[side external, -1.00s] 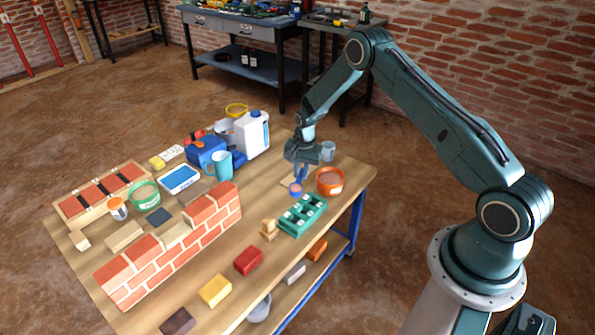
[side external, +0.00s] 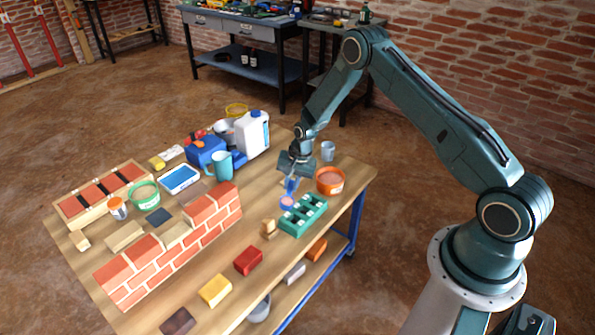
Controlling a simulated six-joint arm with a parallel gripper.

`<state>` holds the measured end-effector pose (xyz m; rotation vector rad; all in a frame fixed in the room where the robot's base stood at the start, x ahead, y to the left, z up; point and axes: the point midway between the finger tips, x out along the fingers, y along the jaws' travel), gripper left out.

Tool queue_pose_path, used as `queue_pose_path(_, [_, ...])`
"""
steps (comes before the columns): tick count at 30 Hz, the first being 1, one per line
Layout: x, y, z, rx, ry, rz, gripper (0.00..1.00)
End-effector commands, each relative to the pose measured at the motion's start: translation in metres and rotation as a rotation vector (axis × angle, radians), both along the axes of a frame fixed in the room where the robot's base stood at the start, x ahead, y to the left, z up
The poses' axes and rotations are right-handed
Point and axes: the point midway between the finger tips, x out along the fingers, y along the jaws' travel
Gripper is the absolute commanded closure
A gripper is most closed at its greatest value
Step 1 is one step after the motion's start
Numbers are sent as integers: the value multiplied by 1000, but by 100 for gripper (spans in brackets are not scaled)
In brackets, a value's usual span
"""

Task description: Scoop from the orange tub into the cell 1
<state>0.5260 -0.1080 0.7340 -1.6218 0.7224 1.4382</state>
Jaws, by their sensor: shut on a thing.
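My gripper (side external: 292,178) is shut on a blue-handled scoop (side external: 289,200). The scoop hangs below it, and pinkish material shows in its bowl. The bowl is over or just beside the back left end of the green cell tray (side external: 305,222); I cannot tell whether it touches. The tray has several open cells, with small white labels; which one is cell 1 is too small to read. The orange tub (side external: 330,180) stands right of my gripper and behind the tray, with reddish-brown material inside.
A small wooden piece (side external: 268,229) stands left of the tray. A brick wall section (side external: 185,240) fills the left of the table, with red (side external: 249,260) and yellow (side external: 215,290) blocks in front. A blue-grey cup (side external: 328,150) and a turquoise mug (side external: 220,165) stand farther back.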

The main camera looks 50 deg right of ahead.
Motion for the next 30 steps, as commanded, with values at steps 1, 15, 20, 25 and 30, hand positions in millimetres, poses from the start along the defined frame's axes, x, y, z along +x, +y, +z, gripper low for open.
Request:
queue_pose_path(1, [-2, -2, -2, 12, -17, -3, 100])
queue_pose_path(15, [-8, -5, -24, 149, -250, -4, 100])
queue_pose_path(20, [-10, -7, -31, 201, -343, -6, 100])
queue_pose_path(25, [-12, -8, -38, 255, -437, -7, 100])
queue_pose_path(30, [-14, -9, -45, 303, -524, -7, 100])
